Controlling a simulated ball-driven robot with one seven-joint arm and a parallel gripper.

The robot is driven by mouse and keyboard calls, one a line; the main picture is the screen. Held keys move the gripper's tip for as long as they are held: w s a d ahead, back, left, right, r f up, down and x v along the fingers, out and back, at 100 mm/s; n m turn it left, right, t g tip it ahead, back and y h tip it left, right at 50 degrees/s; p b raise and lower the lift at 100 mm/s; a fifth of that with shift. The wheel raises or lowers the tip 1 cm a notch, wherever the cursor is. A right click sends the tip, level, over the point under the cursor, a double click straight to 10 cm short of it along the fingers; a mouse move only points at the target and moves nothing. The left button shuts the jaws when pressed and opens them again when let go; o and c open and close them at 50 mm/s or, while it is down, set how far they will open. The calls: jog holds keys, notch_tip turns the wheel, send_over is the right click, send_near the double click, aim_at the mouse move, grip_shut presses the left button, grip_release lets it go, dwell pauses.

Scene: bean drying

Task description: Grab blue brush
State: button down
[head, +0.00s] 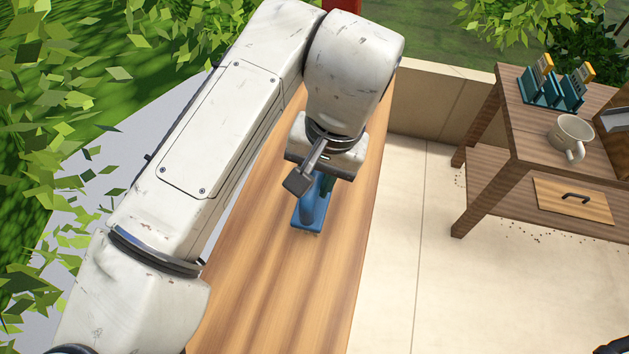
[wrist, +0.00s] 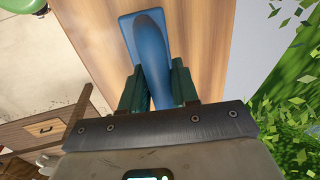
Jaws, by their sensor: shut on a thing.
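The blue brush (head: 311,212) is at the wooden plank-like table top (head: 282,290), below my wrist in the head view. In the wrist view the brush (wrist: 148,40) has a flat rectangular head and a rounded handle pointing toward my gripper. My gripper (wrist: 157,85) has dark green fingers, one on each side of the handle, and is shut on it. The handle's lower end is hidden between the fingers and the gripper body. I cannot tell whether the brush head touches the wood.
A wooden side table (head: 515,160) at right holds a white mug (head: 572,136) and a teal rack (head: 552,90). Leafy bushes (head: 60,150) stand at left. The tabletop in front of the brush is clear. A green round thing (wrist: 22,5) shows in the wrist view.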

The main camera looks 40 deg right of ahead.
notch_tip(320, 180, up, 3)
jog(key=shift+r, duration=0.1)
jog(key=s+d+r, duration=0.8)
jog(key=s+r, duration=0.1)
jog(key=s, duration=0.2)
jog(key=shift+s+d+r+p, duration=0.2)
jog(key=shift+r+p, duration=0.1)
jog(key=shift+p, duration=0.1)
